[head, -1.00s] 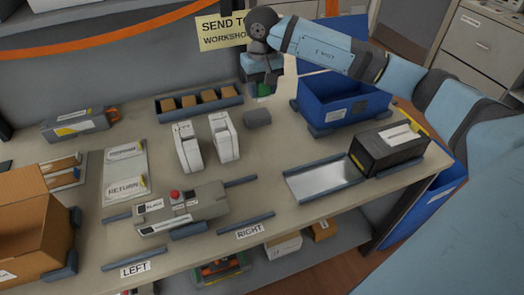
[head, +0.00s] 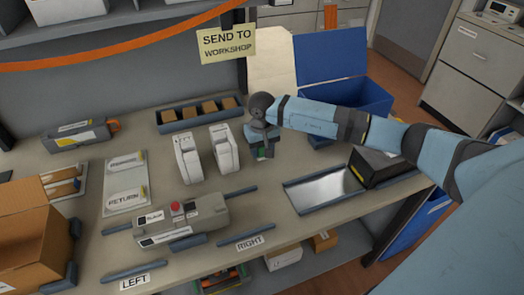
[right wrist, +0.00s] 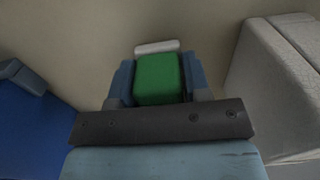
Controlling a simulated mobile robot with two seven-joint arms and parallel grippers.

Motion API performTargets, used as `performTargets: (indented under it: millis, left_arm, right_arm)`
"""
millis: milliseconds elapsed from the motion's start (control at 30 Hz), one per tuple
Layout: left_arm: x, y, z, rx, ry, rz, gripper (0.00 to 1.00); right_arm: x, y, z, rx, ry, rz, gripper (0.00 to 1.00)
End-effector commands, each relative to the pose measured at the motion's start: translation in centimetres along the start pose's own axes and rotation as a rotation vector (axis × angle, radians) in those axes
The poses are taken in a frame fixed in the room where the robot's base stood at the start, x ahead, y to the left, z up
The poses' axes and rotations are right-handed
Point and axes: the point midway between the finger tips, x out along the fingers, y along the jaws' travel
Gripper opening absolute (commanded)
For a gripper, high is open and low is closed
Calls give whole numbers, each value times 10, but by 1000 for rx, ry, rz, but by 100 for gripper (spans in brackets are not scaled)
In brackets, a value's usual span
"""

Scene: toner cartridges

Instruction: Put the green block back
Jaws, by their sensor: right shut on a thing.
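My right gripper (head: 262,153) is shut on the green block (right wrist: 158,78), which sits between the two fingers in the right wrist view. In the head view only a small patch of green (head: 263,152) shows low at the fingers. The gripper points down, low over the table at the back, just right of two white upright cartridges (head: 223,148). It hides the spot where a small grey block stood. I cannot tell whether the green block touches the table. My left gripper is not in view.
A rack (head: 167,128) with several brown blocks stands at the back. A blue open bin (head: 350,95) is behind my right arm. A silver tray (head: 322,190) and a black box (head: 372,168) lie right. A grey device (head: 180,222) is in front, a cardboard box (head: 35,235) left.

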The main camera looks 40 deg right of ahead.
Motion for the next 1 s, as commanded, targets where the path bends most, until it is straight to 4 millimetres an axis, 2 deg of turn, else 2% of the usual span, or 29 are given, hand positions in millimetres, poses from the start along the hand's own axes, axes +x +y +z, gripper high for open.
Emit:
performTargets:
  millis: [67,433,467,500,567,833,1000]
  left_arm:
    - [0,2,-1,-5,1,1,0]
    - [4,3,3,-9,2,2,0]
    - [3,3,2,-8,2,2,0]
    - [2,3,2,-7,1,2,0]
    - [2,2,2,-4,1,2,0]
    - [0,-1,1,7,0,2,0]
    - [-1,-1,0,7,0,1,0]
  right_arm:
    - [9,0,0,1,-2,0,25]
    - [15,0,0,0,1,0,25]
    - [13,0,0,0,0,0,49]
    - [13,0,0,0,0,0,58]
    - [13,0,0,0,0,0,70]
    - [12,0,0,0,0,0,70]
    - [-2,1,-1,0,3,1,70]
